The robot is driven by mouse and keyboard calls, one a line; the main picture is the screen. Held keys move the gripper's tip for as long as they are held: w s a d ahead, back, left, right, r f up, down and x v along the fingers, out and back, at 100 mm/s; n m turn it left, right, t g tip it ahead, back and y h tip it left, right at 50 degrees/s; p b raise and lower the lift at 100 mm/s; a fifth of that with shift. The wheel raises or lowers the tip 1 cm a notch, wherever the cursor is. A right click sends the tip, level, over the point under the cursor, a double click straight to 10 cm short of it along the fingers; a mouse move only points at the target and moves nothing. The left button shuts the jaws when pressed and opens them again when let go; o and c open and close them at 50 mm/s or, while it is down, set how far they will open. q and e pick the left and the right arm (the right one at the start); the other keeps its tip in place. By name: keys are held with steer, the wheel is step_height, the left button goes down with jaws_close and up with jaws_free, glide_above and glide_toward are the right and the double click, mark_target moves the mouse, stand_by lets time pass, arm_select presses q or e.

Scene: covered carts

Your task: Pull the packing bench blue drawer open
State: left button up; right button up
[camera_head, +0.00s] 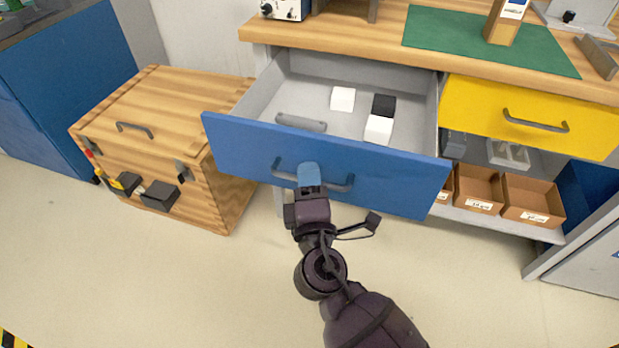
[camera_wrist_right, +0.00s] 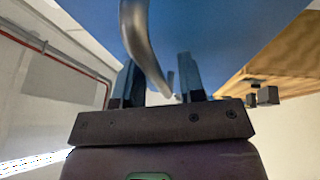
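The blue drawer (camera_head: 400,180) of the packing bench is pulled well out, and its inside shows from above. Its grey bar handle (camera_head: 340,187) is on the blue front. In the right wrist view the handle (camera_wrist_right: 146,45) passes between the two fingers (camera_wrist_right: 158,90), which stand apart with space beside the bar. The gripper looks open around the handle. Whether a finger touches it is unclear. My left gripper is not in view.
Two white blocks (camera_head: 343,99), a black block (camera_head: 383,105) and a grey piece (camera_head: 301,122) lie in the drawer. A wooden chest (camera_head: 190,110) stands close at left. A yellow drawer (camera_head: 530,115) is at right, above cardboard bins (camera_head: 480,207). The floor in front is clear.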

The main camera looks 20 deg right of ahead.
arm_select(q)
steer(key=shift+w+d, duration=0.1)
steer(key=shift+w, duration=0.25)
arm_select(e)
steer(key=v, duration=1)
steer(key=shift+s, duration=0.35)
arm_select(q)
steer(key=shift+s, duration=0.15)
arm_select(e)
steer(key=shift+a+f, duration=0.1)
